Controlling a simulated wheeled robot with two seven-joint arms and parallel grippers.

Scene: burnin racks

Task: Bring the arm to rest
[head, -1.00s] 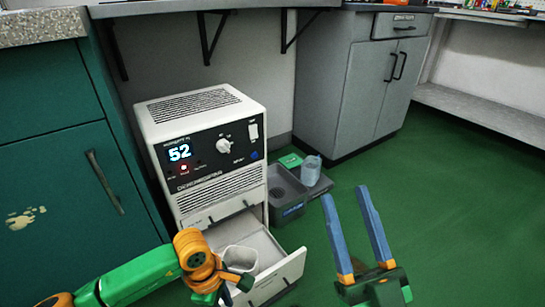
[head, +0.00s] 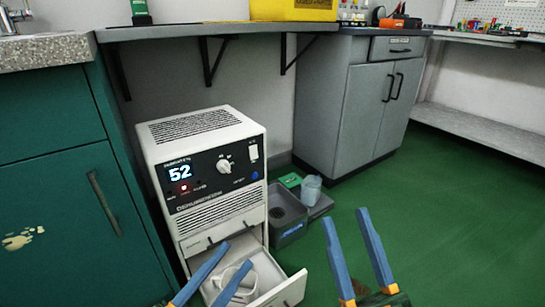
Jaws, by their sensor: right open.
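My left gripper (head: 238,253) comes in at the bottom, its two blue fingers parted and pointing up and right. It is in front of the open drawer of a white instrument. The drawer (head: 283,290) holds a white mug-like cup (head: 240,275), partly hidden behind the fingers. The fingers overlap the cup in the picture, but I see no grip on it. My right gripper (head: 345,215) is at lower right, over the green floor, fingers parted and empty. The rest of both arms is mostly out of frame.
The white instrument (head: 205,150) shows "52" on its display. Grey bins (head: 288,228) with a translucent cup (head: 311,188) stand beside it. Green cabinet (head: 70,210) at left, grey cabinet (head: 355,100) behind, counter with a yellow box (head: 293,10) above. Floor at right is clear.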

